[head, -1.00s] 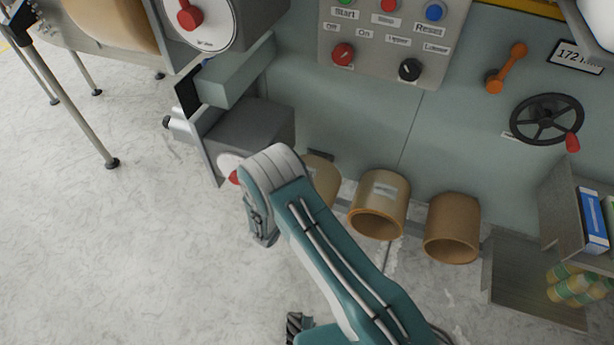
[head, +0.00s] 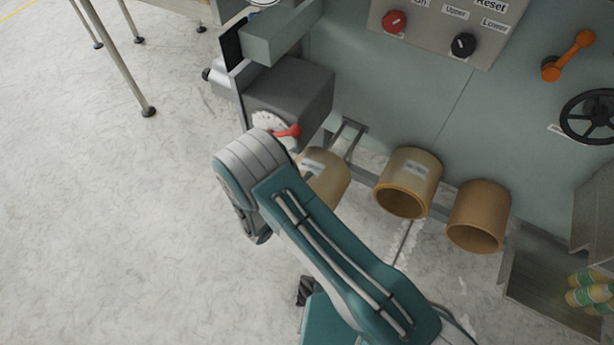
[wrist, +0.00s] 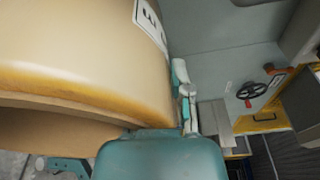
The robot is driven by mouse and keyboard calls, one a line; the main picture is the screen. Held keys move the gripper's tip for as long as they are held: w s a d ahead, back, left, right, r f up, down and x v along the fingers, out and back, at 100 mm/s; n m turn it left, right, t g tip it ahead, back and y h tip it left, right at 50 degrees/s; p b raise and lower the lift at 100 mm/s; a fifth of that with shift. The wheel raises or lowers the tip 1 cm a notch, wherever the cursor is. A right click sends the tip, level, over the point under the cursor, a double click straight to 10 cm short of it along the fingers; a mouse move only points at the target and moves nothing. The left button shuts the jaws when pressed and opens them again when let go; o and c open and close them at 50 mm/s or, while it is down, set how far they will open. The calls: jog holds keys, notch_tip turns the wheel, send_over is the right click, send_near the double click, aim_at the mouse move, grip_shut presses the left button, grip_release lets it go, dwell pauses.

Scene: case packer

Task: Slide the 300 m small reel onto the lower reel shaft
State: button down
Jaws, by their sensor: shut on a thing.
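A tan cylindrical reel with a white label fills the left of the wrist view (wrist: 80,50), right against my gripper (wrist: 128,120). In the head view my bent teal and white arm reaches over a tan labelled reel (head: 328,176), and its forearm hides part of that reel. This appears to be the reel in my gripper. I cannot make out the lower reel shaft in either view.
Two more tan reels (head: 408,180) (head: 479,215) hang on the machine front. A grey box (head: 290,92) with a white disc and red lever (head: 287,131) juts out near my arm. A metal shelf (head: 555,280) with bottles is at right.

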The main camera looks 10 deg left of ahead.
dwell(0.5)
jog(key=shift+s+d+f, duration=0.1)
jog(key=shift+s+f, duration=0.45)
jog(key=shift+f, duration=0.15)
jog(key=shift+s+d+f, duration=0.1)
jog(key=shift+s+f, duration=0.4)
jog(key=shift+f, duration=0.2)
jog(key=shift+t, duration=0.3)
jog(key=shift+s, duration=0.1)
